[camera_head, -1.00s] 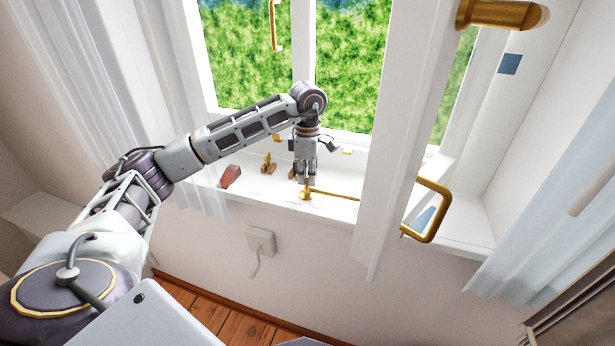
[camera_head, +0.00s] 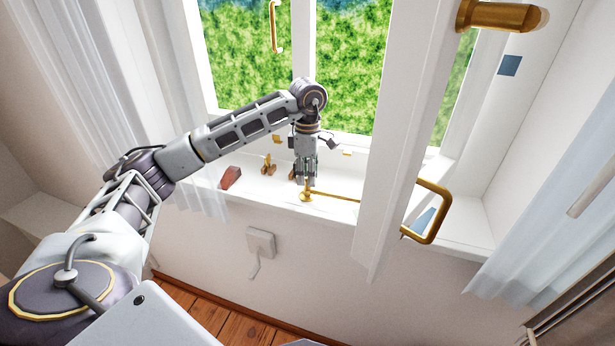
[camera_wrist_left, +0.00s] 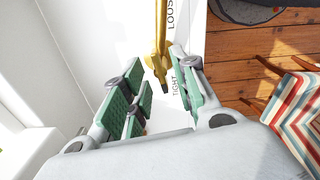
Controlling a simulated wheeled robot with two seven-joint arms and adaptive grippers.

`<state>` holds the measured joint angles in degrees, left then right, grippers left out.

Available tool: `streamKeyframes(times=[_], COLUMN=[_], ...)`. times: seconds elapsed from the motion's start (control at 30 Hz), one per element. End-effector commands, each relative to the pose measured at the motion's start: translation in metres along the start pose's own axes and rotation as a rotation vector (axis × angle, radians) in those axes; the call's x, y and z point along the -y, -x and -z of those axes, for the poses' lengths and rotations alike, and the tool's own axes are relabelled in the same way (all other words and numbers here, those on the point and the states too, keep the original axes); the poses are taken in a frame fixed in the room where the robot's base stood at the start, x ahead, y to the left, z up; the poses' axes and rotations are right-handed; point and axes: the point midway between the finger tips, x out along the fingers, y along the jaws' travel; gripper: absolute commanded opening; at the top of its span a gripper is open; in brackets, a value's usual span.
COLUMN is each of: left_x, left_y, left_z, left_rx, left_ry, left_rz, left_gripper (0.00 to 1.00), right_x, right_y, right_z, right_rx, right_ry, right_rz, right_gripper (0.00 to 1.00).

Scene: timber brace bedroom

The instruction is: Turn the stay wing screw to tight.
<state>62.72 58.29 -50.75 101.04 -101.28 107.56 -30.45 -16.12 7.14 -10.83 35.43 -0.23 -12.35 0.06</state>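The brass stay wing screw (camera_head: 306,196) sits on the white sill at the left end of the brass stay bar (camera_head: 335,196). My left gripper (camera_head: 307,183) points down right above it. In the left wrist view the brass wing screw (camera_wrist_left: 156,64) shows in the gap at the fingertips. The green-padded fingers of the left gripper (camera_wrist_left: 160,88) stand apart on either side, with a gap to the screw visible. The printed words LOOSE (camera_wrist_left: 171,14) and TIGHT (camera_wrist_left: 175,84) lie beside the screw. My right gripper is out of view.
The open window sash (camera_head: 385,190) with a brass handle (camera_head: 432,212) stands to the right. A reddish block (camera_head: 230,177) and a small brass fitting (camera_head: 268,165) are on the sill to the left. A striped chair (camera_wrist_left: 297,115) shows in the wrist view.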

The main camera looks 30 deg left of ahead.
Motion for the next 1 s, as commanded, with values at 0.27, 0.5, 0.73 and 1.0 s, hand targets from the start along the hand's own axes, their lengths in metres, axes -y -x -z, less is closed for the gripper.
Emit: streamKeyframes(times=[0.27,0.5,0.73,1.0], left_x=[0.0,-0.001,-0.001,-0.001], left_y=[0.036,0.068,0.086,0.1], left_z=[-0.001,0.0,0.0,0.0], left_rx=[0.002,0.001,0.002,0.002], left_ry=[0.0,0.0,0.0,0.0], left_rz=[-0.003,-0.003,-0.004,-0.004], left_gripper=[0.29,0.29,0.29,0.29], right_x=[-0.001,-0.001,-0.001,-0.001], right_y=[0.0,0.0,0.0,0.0], right_z=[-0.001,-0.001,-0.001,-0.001], right_rx=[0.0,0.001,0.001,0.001], right_ry=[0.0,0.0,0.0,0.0], right_rz=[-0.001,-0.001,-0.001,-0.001], right_gripper=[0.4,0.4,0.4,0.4])
